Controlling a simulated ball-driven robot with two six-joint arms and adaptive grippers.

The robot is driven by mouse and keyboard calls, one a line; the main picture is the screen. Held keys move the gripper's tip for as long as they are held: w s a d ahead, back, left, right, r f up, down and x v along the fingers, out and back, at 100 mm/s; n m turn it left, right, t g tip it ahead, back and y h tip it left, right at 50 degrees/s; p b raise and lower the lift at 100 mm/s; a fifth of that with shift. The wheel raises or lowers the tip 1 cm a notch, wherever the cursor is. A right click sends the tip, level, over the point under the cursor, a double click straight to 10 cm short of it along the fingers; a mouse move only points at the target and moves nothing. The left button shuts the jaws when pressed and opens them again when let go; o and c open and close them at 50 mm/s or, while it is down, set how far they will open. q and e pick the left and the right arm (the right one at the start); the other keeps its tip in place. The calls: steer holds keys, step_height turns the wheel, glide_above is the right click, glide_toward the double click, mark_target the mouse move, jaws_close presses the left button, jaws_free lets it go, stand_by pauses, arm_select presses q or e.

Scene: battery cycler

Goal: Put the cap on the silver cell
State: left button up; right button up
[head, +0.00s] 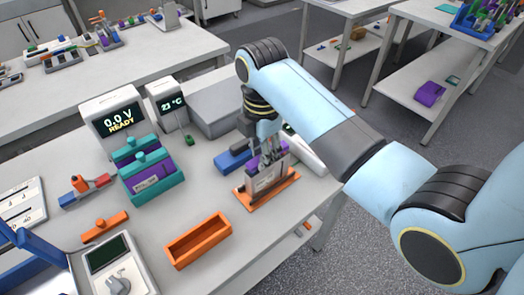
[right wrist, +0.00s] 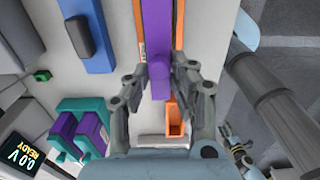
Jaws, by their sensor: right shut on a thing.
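The silver cell (head: 267,179) stands upright in an orange base (head: 286,188) at the right side of the table. A purple cap (head: 254,162) with a knob is at the cell's top; it also shows in the right wrist view (right wrist: 155,25). I cannot tell whether the cap is fully seated or slightly above the cell. My right gripper (head: 264,138) is above the cell, shut on the cap's knob, which lies between the fingers in the right wrist view (right wrist: 159,78). The arm and fingers hide part of the cap.
A blue block with a dark knob (head: 232,160) lies left of the cell. An empty orange tray (head: 199,240) is in front.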

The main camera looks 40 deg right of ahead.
steer(key=shift+f, duration=0.4)
stand_by(0.4)
steer(key=o, duration=1.4)
steer(key=shift+r, duration=0.15)
steer(key=shift+r, duration=3.35)
jaws_close()
